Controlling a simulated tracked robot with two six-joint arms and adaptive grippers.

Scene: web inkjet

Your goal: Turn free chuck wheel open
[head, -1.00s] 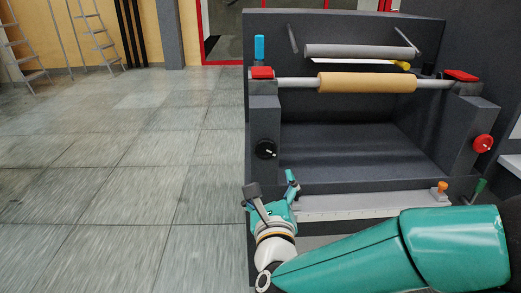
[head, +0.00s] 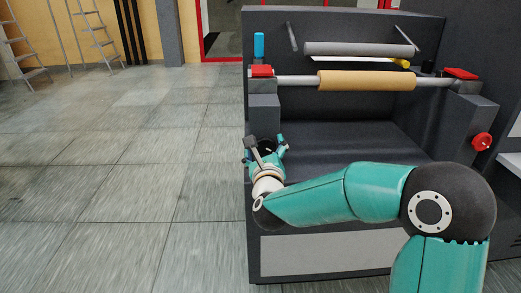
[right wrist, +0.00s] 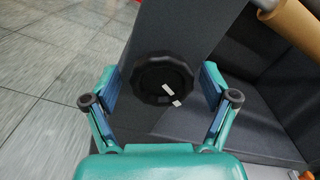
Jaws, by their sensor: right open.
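A round black wheel with a ribbed rim (right wrist: 160,72) sits on the inner-facing front of the machine's left post, with white marks at its lower right. In the head view the wheel (head: 267,144) is mostly hidden by my gripper. My right gripper (head: 265,148) is in front of it. In the right wrist view the gripper's two fingers stand open, one on each side of the wheel, with visible gaps; I see no contact. A red wheel (head: 481,146) is on the right post. My left gripper is not in view.
The dark machine (head: 345,20) holds a tan roll (head: 365,79) on a bar between red-topped clamps, with a grey roller (head: 360,49) above. My right arm crosses in front of its bay. Tiled floor (head: 120,170) to the left is clear.

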